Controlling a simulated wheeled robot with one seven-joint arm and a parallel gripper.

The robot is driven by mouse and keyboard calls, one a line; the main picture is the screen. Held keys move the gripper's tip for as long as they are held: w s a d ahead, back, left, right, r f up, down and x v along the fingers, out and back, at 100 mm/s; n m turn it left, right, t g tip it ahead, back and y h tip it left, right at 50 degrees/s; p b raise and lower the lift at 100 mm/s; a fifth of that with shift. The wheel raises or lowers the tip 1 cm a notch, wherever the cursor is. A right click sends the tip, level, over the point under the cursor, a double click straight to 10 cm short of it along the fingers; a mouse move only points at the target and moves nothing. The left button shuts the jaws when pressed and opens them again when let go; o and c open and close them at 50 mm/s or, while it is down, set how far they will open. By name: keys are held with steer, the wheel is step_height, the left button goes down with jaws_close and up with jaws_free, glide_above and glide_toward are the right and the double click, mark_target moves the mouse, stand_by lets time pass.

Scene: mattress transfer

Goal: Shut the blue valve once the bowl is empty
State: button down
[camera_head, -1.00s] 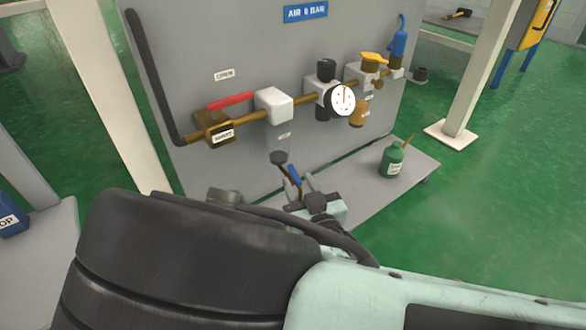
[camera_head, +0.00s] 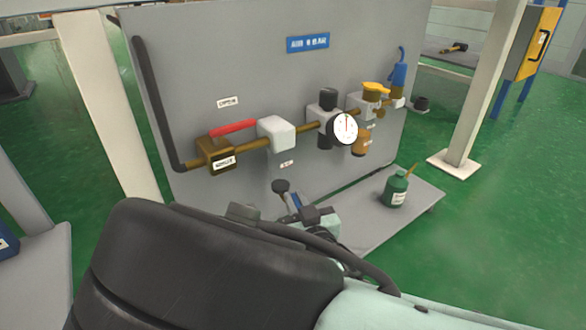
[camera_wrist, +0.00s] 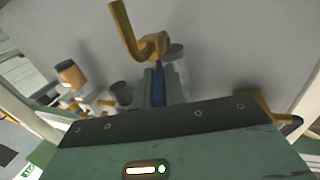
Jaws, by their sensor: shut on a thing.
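My gripper (camera_head: 298,207) is low in front of the grey panel. In the wrist view its jaws (camera_wrist: 158,88) are shut on a narrow blue piece, which looks like the blue valve's handle (camera_wrist: 158,87). A bent brass pipe (camera_wrist: 126,30) rises just beyond it. In the head view the blue handle (camera_head: 295,200) shows as a small strip below a black knob (camera_head: 280,186), partly hidden by my gripper. The amber bowl (camera_head: 362,141) hangs under the pipe line, right of the gauge. Whether it holds liquid cannot be told.
The panel (camera_head: 230,75) carries a red lever (camera_head: 233,127), a white gauge (camera_head: 344,129), a yellow-topped unit (camera_head: 376,90) and a blue fitting (camera_head: 398,78). A green bottle (camera_head: 396,189) stands on the low grey base (camera_head: 415,207). Posts flank the panel; green floor lies open at right.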

steer(key=shift+h, duration=0.3)
steer(key=shift+w+a+m+g+h+p, duration=0.1)
steer(key=shift+a+m+g+h+p, duration=0.25)
steer(key=shift+m+g+h+p, duration=1.65)
steer(key=shift+w+a+m+g+h, duration=0.1)
steer(key=shift+a+m+g+h, duration=0.3)
steer(key=shift+m+h, duration=3.3)
steer(key=shift+w+a+m+g+h+p, duration=0.2)
steer(key=shift+m+g+h+p, duration=1.1)
steer(key=shift+h, duration=2.8)
steer(key=shift+a+m+b, duration=0.1)
steer(key=shift+m+b, duration=0.2)
steer(key=shift+m, duration=0.1)
steer(key=c, duration=1.4)
jaws_free()
steer(key=shift+c, duration=0.2)
